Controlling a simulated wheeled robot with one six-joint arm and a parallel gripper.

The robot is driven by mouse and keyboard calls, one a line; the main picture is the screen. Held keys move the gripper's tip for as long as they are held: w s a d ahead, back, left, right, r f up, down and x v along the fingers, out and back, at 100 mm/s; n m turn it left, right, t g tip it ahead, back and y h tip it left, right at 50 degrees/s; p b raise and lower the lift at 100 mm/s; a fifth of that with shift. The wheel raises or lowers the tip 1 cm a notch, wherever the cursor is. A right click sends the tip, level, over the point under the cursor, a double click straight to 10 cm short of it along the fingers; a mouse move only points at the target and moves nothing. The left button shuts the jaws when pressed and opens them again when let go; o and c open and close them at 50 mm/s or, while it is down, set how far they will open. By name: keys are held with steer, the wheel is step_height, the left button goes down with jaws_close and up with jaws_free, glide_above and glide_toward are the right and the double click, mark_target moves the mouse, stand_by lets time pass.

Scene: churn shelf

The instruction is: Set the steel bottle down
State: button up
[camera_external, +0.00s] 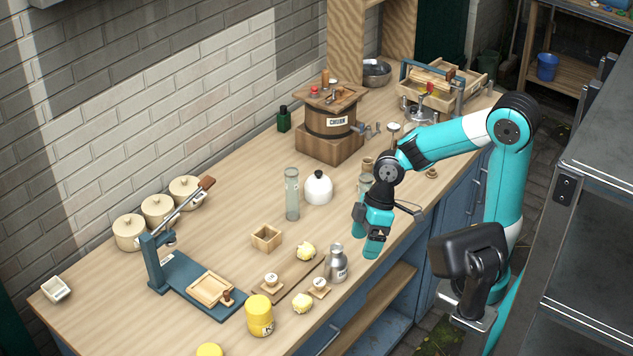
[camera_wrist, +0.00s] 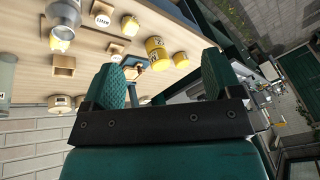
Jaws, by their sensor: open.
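The steel bottle (camera_external: 336,265) stands upright on the wooden bench near its front edge. In the wrist view it shows at the upper left (camera_wrist: 64,15), outside the space between my fingers. My gripper (camera_external: 366,233) is open and empty, to the right of the bottle and apart from it. In the wrist view the two teal fingers (camera_wrist: 162,62) are spread wide with nothing between them.
A yellow tin (camera_external: 260,316), small labelled wooden blocks (camera_external: 319,288) and yellow lumps (camera_external: 306,251) lie near the bottle. A clear glass cylinder (camera_external: 292,195) and a white round jar (camera_external: 318,188) stand behind. A blue press (camera_external: 190,275) is at left.

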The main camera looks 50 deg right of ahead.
steer(key=s+a+r+m, duration=0.2)
steer(key=s+a, duration=0.1)
steer(key=s, duration=0.5)
steer(key=shift+m+g, duration=0.3)
steer(key=shift+s, duration=0.1)
stand_by(0.4)
